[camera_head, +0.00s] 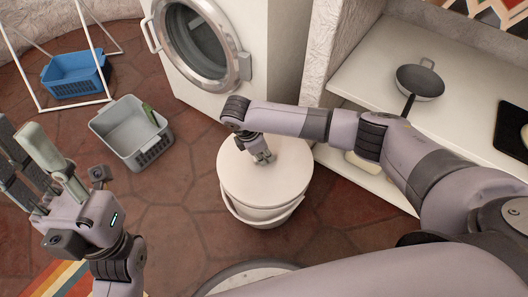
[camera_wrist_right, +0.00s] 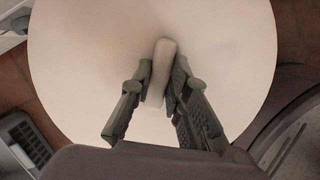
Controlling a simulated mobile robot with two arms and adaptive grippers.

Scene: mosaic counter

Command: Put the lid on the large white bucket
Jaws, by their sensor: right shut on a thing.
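The round white lid (camera_head: 287,178) lies level over the top of the large white bucket (camera_head: 268,216) on the floor. It covers the bucket's opening, and I cannot tell whether it is fully seated. My right gripper (camera_head: 262,158) points down at the lid's middle. In the right wrist view, its two fingers (camera_wrist_right: 160,90) are shut on the lid's pale upright handle (camera_wrist_right: 163,62), and the lid's disc (camera_wrist_right: 75,60) fills most of the picture. My left gripper (camera_head: 28,150) is at the left, away from the bucket, with its fingers apart and empty.
A washing machine (camera_head: 250,20) stands behind the bucket. A grey basket (camera_head: 125,128) and a blue basket (camera_head: 72,76) are to the left. A white shelf unit (camera_head: 462,75) on the right holds a pan (camera_head: 420,82). Floor between the grey basket and bucket is clear.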

